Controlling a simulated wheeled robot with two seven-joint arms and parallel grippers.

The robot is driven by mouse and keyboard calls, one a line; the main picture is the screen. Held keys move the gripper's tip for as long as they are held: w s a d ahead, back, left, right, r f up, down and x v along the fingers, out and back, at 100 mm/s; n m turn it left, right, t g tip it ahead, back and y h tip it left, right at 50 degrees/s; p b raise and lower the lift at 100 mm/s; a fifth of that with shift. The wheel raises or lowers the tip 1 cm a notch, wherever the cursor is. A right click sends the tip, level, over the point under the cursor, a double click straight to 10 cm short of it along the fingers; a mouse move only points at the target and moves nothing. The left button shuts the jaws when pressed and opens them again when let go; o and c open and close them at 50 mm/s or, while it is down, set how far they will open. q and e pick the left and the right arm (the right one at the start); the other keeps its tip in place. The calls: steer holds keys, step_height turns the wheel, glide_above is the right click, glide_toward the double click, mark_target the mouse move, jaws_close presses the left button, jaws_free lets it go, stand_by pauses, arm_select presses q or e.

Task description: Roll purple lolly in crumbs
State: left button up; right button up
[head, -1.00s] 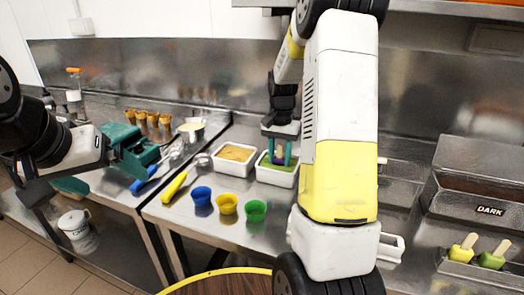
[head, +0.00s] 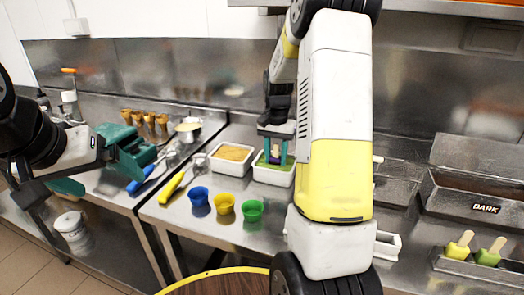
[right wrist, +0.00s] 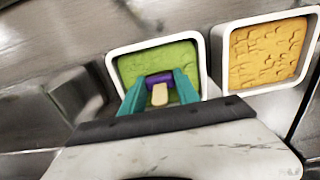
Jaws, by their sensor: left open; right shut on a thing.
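My right gripper (head: 276,148) is shut on the stick of the purple lolly (right wrist: 158,78). In the right wrist view the pale stick sits between the teal fingers and the purple body is just beyond them. The lolly is over or in the white tray of green crumbs (right wrist: 130,68); I cannot tell whether it touches the crumbs. This tray also shows in the head view (head: 270,176). A second white tray with orange-yellow crumbs (head: 232,153) stands beside it. My left gripper (head: 140,155) is open and empty at the left, above the counter.
Blue (head: 199,196), yellow (head: 224,203) and green (head: 251,210) cups stand in front of the trays. A yellow-handled tool (head: 173,186) lies left of them. Two lollies (head: 474,249) rest on a holder at the right, below the DARK container (head: 475,195).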

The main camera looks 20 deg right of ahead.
steer(key=shift+r, duration=2.9)
steer(key=shift+r, duration=0.1)
steer(key=shift+r, duration=2.4)
steer(key=shift+s, duration=0.1)
